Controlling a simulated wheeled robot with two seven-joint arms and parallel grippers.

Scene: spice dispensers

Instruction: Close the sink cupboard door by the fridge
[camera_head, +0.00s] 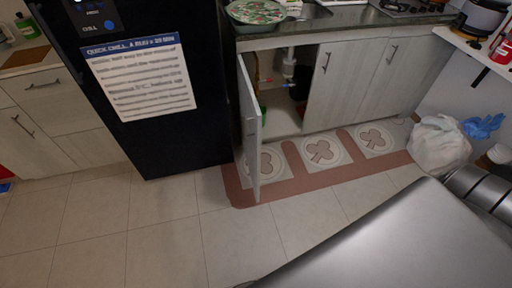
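The sink cupboard door (249,125) stands wide open beside the black fridge (150,120). It swings out toward me and is seen nearly edge-on, with its handle (251,125) on the left side. The open cupboard (285,118) shows white pipework (289,65), a dark bin-like shape and something green inside. The fridge has a printed notice (138,77) on its front. A large grey part of mine fills the lower right. Neither of my grippers shows in the view.
A red-brown mat (300,184) with pale clover patterns lies below the cupboards, under the open door. A white bag (438,146) and blue gloves (483,126) are at the right. The tiled floor (150,235) in front of the fridge is clear.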

